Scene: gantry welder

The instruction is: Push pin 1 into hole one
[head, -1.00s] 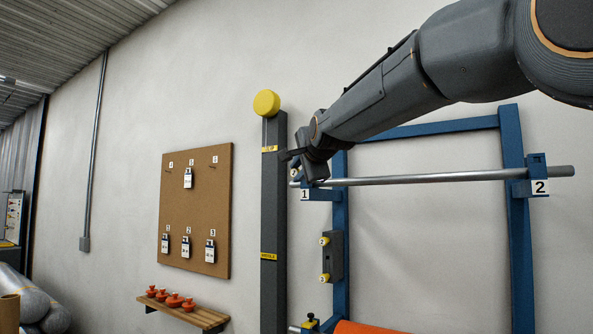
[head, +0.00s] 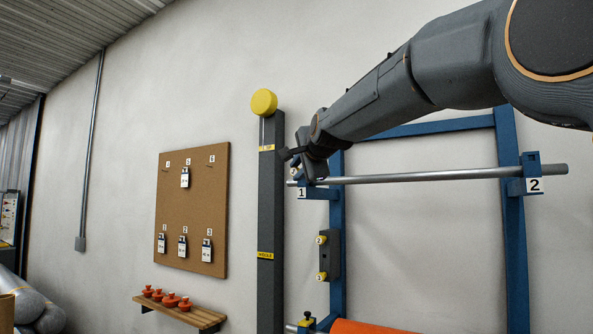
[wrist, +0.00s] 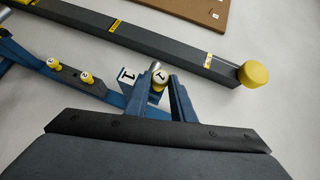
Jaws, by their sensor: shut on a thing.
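Pin 1, a yellow-headed knob marked 1 (wrist: 159,83), shows in the wrist view between two upright prongs, by a short silver end and the number 1 plate (wrist: 127,75). My gripper (head: 300,170) is at the left end of the silver rod, just above the number 1 bracket (head: 318,194). It is shut on pin 1; the exact contact of the fingertips is hard to make out. In the head view my gripper largely hides the pin. Hole one cannot be told apart in these frames.
A dark post (head: 271,220) with a yellow cap (head: 264,102) stands close left of my gripper. The silver rod (head: 430,176) runs right to bracket 2 (head: 532,175). A grey block (head: 329,257) with two yellow knobs sits below. A pegboard (head: 195,218) hangs further left.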

